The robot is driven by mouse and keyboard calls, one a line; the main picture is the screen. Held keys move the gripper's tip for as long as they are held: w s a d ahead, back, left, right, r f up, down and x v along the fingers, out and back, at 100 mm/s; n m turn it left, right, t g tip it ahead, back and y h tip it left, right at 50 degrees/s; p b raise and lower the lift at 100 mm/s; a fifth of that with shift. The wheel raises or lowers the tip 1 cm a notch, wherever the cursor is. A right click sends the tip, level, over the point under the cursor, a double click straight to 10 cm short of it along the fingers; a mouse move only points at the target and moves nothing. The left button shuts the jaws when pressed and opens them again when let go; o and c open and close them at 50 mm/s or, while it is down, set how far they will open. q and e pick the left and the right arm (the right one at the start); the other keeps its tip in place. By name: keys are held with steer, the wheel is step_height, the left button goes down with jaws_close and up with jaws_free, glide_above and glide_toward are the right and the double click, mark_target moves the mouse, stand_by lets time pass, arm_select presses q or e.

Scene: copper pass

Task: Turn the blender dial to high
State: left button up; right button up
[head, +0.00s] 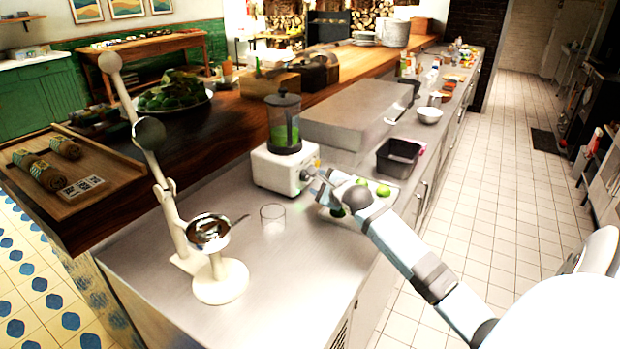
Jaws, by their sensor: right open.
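The blender (268,173) stands on the steel counter, with a white base and a dark-lidded clear jar (284,128) holding something green. My right gripper (311,181) is open at the front right of the base, with its fingers close to where the dial would be. The dial is small and partly hidden by the fingers; I cannot tell its setting or whether the fingers touch it. My left gripper is not in view.
Green limes (383,190) lie on a white tray beside my right gripper. A dark bin (397,158) sits behind.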

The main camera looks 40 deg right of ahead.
mark_target(308, 177)
steer(key=x, duration=0.5)
steer(key=shift+w+d, duration=0.1)
steer(key=shift+w, duration=0.25)
steer(key=c, duration=0.6)
